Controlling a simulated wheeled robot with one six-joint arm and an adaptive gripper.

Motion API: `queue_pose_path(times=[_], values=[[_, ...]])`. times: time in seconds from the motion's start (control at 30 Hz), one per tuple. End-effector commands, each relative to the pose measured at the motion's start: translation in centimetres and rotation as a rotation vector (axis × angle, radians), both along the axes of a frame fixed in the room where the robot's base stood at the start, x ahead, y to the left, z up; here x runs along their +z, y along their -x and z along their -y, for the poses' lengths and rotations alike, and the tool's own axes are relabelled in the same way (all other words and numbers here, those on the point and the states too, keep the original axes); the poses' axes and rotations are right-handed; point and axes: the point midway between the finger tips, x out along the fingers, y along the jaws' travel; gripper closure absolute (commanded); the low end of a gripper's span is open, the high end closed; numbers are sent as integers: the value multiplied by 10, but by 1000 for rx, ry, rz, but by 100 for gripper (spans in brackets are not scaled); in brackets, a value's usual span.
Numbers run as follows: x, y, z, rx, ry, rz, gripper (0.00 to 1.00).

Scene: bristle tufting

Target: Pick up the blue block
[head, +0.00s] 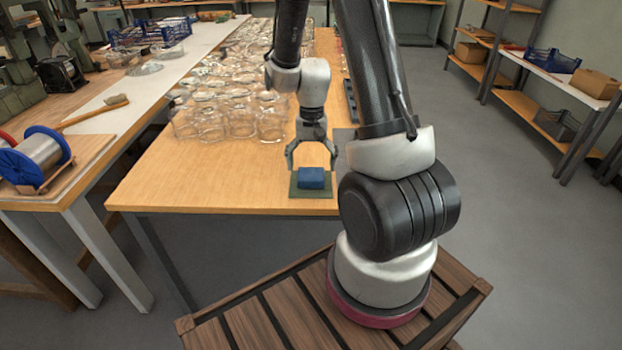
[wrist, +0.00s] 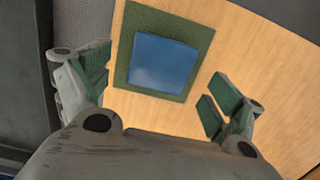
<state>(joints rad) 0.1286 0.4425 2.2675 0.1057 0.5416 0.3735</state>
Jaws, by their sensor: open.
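The blue block (head: 311,178) sits on a dark green mat (head: 312,193) near the front edge of the wooden table. In the wrist view the blue block (wrist: 162,63) lies inside the border of the green mat (wrist: 131,38). My gripper (head: 311,165) is open, pointing down, just above and behind the block in the head view. In the wrist view my gripper (wrist: 156,88) has its green-padded fingers spread to either side, with the block farther out between them. Nothing is held.
Several clear glass jars (head: 229,112) crowd the table behind and left of the block. A wire spool (head: 40,155) and a brush (head: 92,111) are on the left bench. The wooden table (head: 160,185) is bare left of the mat.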

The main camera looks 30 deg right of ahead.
Motion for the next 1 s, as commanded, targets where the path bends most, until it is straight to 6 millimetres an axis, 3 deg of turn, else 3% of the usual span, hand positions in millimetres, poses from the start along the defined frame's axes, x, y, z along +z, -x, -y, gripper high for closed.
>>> queue_pose_path(times=[0.2,0.5,0.77,1.0], values=[[-33,5,-4,1,0,-4,7],[-39,5,-5,1,0,0,7],[-38,5,-5,1,0,0,54],[-38,5,-5,1,0,0,57]])
